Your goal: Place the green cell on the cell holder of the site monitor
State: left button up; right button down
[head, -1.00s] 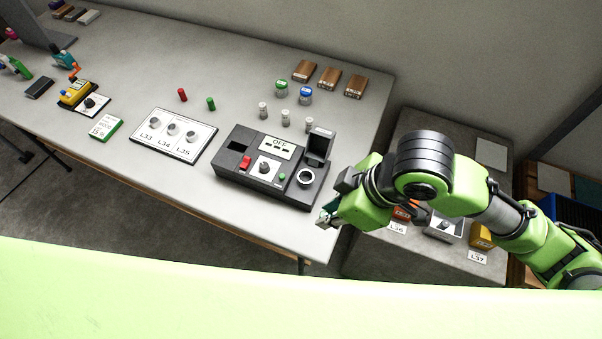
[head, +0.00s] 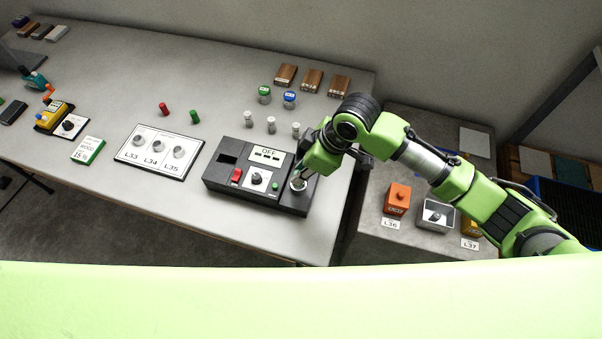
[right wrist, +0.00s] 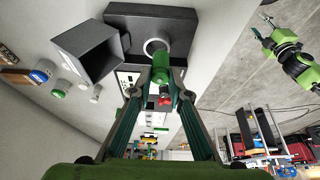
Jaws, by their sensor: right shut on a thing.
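The site monitor (head: 222,180) is a dark box on the table, its display reading OFF. Its cell holder, a pale ring at the right end, shows in the right wrist view (right wrist: 151,45). My right gripper (head: 299,180) is over that end. In the right wrist view its fingers are shut on the green cell (right wrist: 161,66), a green cylinder whose far end is at the ring. I cannot tell if it is seated. Something red (right wrist: 166,100) shows near its close end. My left gripper (right wrist: 267,22) appears small in the right wrist view, its jaws unclear.
Small white-grey cylinders (head: 271,125) and blue-topped (head: 289,100) and green-topped jars stand behind the monitor. A red cylinder (head: 164,109) and a green cylinder (head: 194,117) stand left. The table front is clear.

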jog(key=shift+w+f, duration=0.15)
jog(key=shift+f, duration=0.05)
jog(key=shift+w+f, duration=0.25)
jog(key=shift+f, duration=0.05)
notch_tip(320, 180, down, 2)
jog(key=shift+a+f+p, duration=0.1)
jog(key=shift+f+p, duration=0.05)
jog(key=shift+p, duration=0.5)
jog(key=shift+f, duration=0.5)
jog(key=c, duration=1.9)
grip_release()
pick_arm(q)
jog(key=shift+s+d+r, duration=0.2)
jog(key=shift+d+r, duration=0.3)
jog(key=shift+r, duration=0.15)
